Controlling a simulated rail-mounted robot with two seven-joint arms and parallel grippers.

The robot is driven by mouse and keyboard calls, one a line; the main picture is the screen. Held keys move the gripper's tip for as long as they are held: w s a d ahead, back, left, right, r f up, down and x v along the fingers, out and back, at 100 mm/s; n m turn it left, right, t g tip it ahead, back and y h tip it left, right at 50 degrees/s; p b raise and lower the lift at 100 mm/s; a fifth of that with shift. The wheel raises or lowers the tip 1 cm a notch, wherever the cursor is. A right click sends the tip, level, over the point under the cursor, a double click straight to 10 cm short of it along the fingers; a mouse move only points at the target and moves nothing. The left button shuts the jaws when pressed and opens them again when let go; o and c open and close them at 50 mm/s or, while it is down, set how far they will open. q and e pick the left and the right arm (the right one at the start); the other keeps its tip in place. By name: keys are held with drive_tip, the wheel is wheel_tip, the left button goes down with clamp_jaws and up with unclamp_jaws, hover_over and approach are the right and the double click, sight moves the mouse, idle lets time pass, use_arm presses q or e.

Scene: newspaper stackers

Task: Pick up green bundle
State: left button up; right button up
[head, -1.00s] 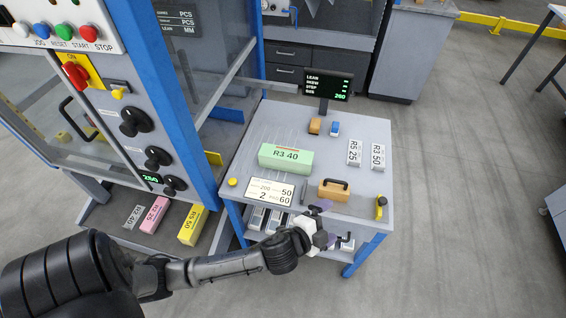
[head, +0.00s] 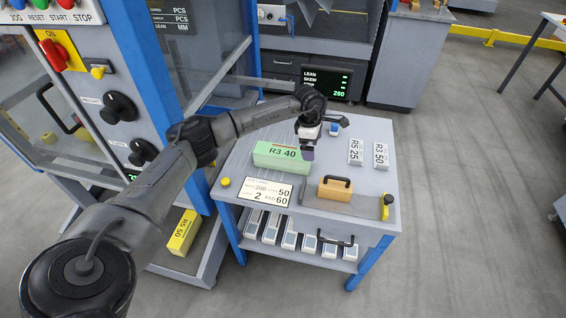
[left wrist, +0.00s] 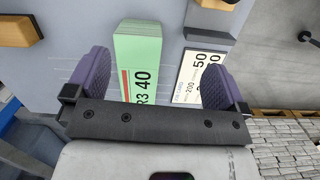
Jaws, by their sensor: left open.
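The green bundle (head: 280,155), marked R3 40, lies on the grey table top. My left gripper (head: 307,150) is above the table at the right end of the bundle in the head view. In the left wrist view the green bundle (left wrist: 138,60) shows beyond and between the two purple fingers of my left gripper (left wrist: 153,80), nearer the left finger. The gripper is open, with nothing held between the fingers. I cannot tell the exact height above the bundle. My right gripper is not in view.
A card with numbers (head: 266,191) lies in front of the bundle. A wooden block with a black handle (head: 334,190) stands to the right. White bundles R5 25 (head: 355,152) and R3 50 (head: 380,155) lie farther right. A display (head: 325,83) stands at the back.

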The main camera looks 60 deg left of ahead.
use_arm(q)
drive_tip(key=g+y, duration=0.2)
approach(283, 151)
drive_tip(key=shift+n, duration=0.4)
wheel_tip(283, 151, down, 6)
drive_tip(key=b, duration=0.2)
drive_tip(key=shift+a+b, duration=0.15)
drive_tip(key=shift+b, duration=0.2)
drive_tip(key=shift+f, duration=0.55)
drive_tip(key=f+b, duration=0.1)
drive_tip(key=f, duration=0.1)
drive_tip(key=f+b, duration=0.1)
drive_tip(key=f, duration=0.1)
drive_tip(key=shift+s+a+f, duration=0.1)
drive_tip(key=shift+s+a, duration=0.05)
drive_tip(key=shift+s, duration=0.25)
drive_tip(key=shift+f, duration=0.45)
drive_tip(key=c, duration=1.4)
drive_tip(key=shift+r, duration=0.15)
drive_tip(key=shift+c, duration=1.3)
